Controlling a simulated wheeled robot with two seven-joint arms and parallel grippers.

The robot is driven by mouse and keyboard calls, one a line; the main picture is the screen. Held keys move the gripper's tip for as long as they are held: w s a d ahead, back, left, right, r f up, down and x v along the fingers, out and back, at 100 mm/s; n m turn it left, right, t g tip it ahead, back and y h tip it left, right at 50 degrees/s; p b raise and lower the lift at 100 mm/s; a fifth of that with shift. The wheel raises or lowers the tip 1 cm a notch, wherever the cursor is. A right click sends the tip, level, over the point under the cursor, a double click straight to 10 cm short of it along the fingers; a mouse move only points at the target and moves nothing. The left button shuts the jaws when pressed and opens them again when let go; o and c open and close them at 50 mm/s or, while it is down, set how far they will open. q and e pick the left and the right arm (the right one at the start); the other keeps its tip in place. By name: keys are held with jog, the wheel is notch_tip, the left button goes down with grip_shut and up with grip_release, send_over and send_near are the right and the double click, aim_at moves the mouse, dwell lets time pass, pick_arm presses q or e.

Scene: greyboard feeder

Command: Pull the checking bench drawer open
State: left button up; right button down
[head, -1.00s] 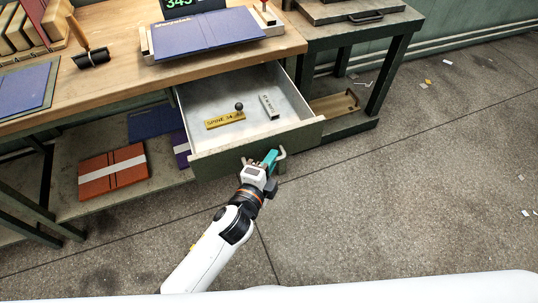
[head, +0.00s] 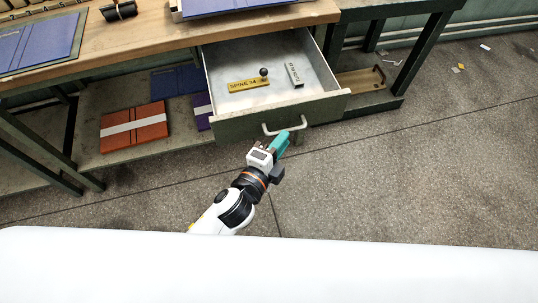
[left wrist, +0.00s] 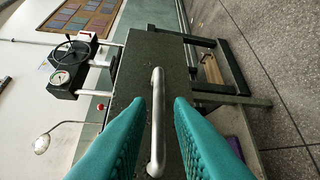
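The checking bench drawer (head: 232,128) stands pulled out, its inside showing. Its pale bar handle (head: 284,126) is on the green front. My left gripper (head: 274,146), with teal fingers, is just in front of and below the handle, apparently clear of it. In the left wrist view the fingers are open (left wrist: 160,100), and the handle (left wrist: 157,122) shows upright in the gap, with the drawer front (left wrist: 130,85) behind it. My right gripper is not in view.
In the drawer lie a yellow spine gauge (head: 248,85), a dark ball (head: 264,72) and a grey block (head: 294,75). An orange book (head: 134,127) and blue and purple books lie on the lower shelf. The floor at right is mostly clear, with small scraps.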

pick_arm(q)
jog(key=f+v, duration=0.1)
jog(key=v, duration=0.5)
jog(key=shift+s+a+r, duration=0.15)
jog(key=shift+s+r, duration=0.2)
jog(key=shift+r, duration=0.15)
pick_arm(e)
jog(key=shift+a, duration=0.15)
